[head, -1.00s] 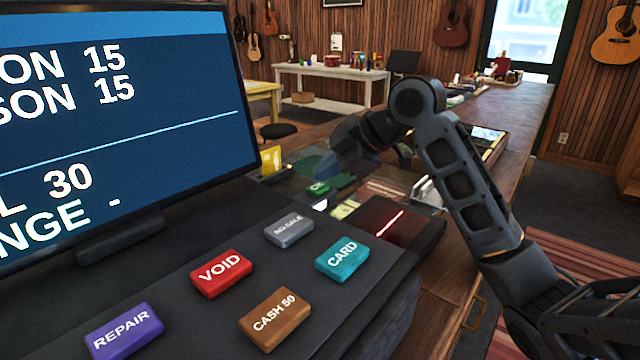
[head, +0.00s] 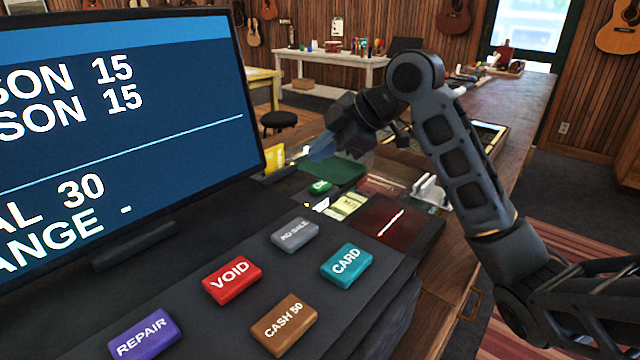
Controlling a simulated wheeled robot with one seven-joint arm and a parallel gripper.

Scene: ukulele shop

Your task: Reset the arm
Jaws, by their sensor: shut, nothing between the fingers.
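My arm reaches in from the lower right of the head view and bends at an elbow above the counter. My gripper (head: 322,147) is at the arm's far end, raised over the counter to the right of the register screen. It is shut and holds nothing. Its fingers look blurred and partly see-through against the green mat behind.
The register screen (head: 120,120) fills the left. In front of it are VOID (head: 232,280), CARD (head: 346,263), CASH 50 (head: 284,318), REPAIR (head: 144,334) and NO SALE (head: 295,235) buttons. A dark red pad (head: 389,222) lies beside them. The wooden counter (head: 510,100) runs back right.

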